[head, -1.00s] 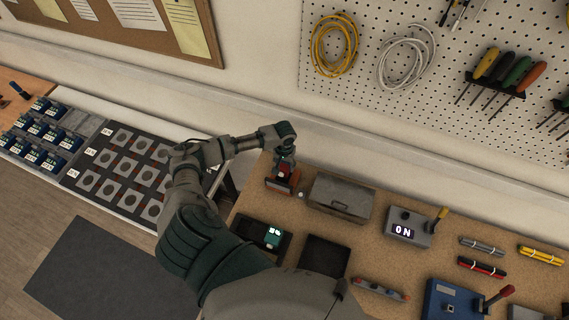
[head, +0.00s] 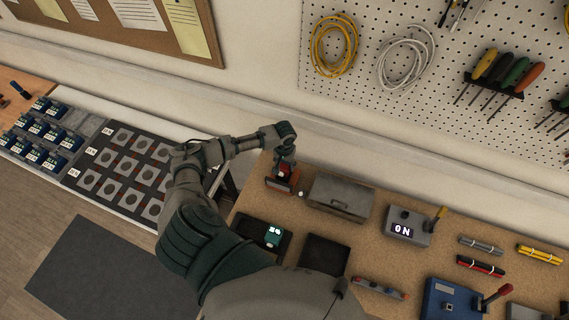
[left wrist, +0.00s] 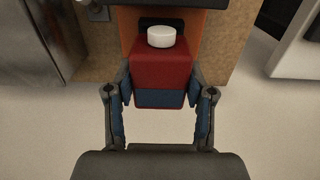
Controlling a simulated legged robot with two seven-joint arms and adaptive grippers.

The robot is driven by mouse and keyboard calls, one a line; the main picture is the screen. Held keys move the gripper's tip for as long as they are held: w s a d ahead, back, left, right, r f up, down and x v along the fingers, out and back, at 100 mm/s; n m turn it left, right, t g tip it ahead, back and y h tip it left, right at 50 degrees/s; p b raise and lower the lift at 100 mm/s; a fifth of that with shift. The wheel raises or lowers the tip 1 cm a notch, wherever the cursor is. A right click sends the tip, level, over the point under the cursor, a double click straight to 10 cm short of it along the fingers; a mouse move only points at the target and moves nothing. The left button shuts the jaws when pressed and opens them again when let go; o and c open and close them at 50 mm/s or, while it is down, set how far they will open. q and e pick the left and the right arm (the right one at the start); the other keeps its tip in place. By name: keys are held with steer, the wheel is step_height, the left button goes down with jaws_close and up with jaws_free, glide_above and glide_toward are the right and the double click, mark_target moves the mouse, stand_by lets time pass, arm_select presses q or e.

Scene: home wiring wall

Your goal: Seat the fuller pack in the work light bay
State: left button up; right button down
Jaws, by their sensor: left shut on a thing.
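My left gripper (head: 284,158) is over the back left of the cork-topped bench. In the left wrist view its two fingers (left wrist: 160,105) are shut on the sides of a red pack with a blue band (left wrist: 160,72). In the head view the pack (head: 284,170) is small and partly covered by the gripper. An orange housing, seemingly the work light (head: 278,184), is right at the pack; in the wrist view its orange wall (left wrist: 128,30) is behind the pack. A white round disc (left wrist: 161,36) shows at the pack's far end. How deep the pack sits is hidden. My right gripper is not in view.
A grey box (head: 340,197) stands close right of the housing. A black tray with a green pack (head: 273,236) and an empty black tray (head: 325,255) are nearer. A grey "ON" unit (head: 410,228) is further right. A wall with pegboard (head: 450,60) rises behind.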

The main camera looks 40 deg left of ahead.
mark_target(284, 163)
arm_select(q)
steer(key=shift+f+b, duration=0.6)
steer(key=shift+f, duration=0.8)
steer(key=o, duration=1.5)
steer(key=shift+r, duration=0.1)
steer(key=shift+o, duration=0.2)
step_height(284, 163, up, 12)
steer(key=shift+a+f, duration=0.1)
